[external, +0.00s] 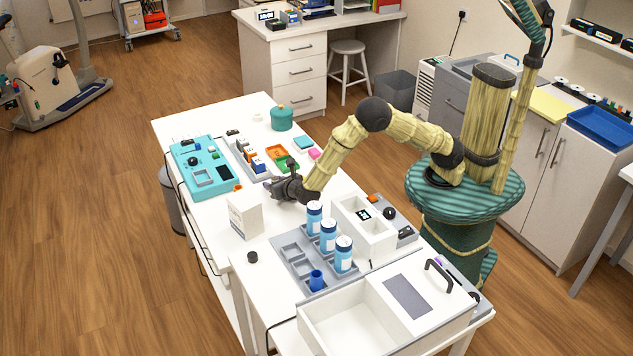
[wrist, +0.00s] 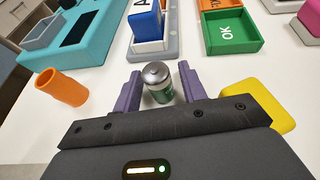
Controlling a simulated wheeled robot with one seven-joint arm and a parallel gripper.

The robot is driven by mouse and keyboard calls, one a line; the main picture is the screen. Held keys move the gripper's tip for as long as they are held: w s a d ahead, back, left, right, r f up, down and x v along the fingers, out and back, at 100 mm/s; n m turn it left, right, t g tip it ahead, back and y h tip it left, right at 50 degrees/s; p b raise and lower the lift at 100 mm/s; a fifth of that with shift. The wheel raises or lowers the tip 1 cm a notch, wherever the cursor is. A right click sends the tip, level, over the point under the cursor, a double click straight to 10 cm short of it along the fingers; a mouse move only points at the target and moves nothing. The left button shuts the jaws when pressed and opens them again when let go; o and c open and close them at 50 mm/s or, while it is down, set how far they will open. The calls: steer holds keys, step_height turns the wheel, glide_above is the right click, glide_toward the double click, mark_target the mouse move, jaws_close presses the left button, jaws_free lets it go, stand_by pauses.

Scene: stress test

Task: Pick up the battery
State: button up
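The battery (wrist: 158,84), a short upright cylinder with a silver top and a green body, stands on the white table in the wrist view. My gripper (wrist: 159,73) has its two purple fingers on either side of it. The fingers are apart, with a narrow gap on the right; on the left, contact is hard to tell. In the external view my gripper (external: 287,186) is low over the middle of the table, and the battery cannot be made out there.
An orange tube (wrist: 62,87) stands left of my gripper, and a yellow piece (wrist: 268,103) lies close on the right. Beyond are a grey holder with a blue block (wrist: 146,22), a green OK tray (wrist: 230,32) and a teal panel (wrist: 85,30). A white box (external: 245,215) stands nearby.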

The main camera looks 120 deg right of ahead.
mark_target(274, 177)
jaws_close()
step_height(274, 177, up, 10)
steer(key=shift+r+p, duration=0.1)
steer(key=shift+p, duration=0.5)
